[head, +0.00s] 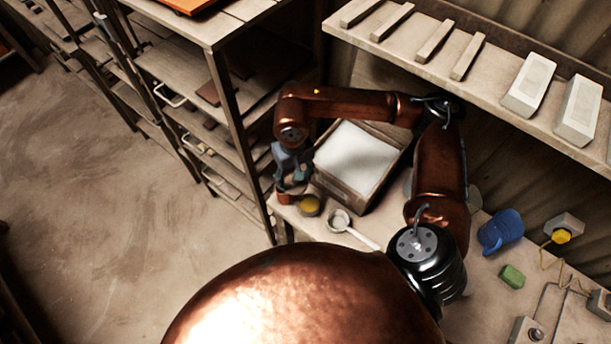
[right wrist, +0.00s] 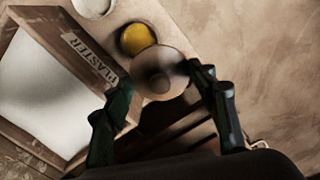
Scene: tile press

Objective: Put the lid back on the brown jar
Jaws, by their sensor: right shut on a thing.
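The lid (right wrist: 176,62) is a round beige disc with a darker middle, between the fingers of my right gripper (right wrist: 160,82) in the right wrist view. The fingers are shut on it at its sides. In the head view my right gripper (head: 291,178) is at the table's left corner, directly above a small reddish-brown jar (head: 284,198). The lid is hard to make out there, and I cannot tell whether it touches the jar. In the right wrist view the lid hides what is under it. My left gripper is not in view.
A pot of yellow powder (head: 309,205) stands close beside the jar. A shelf rack (head: 232,110) rises on the left. A blue jug (head: 500,231) and green block (head: 512,276) are farther right.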

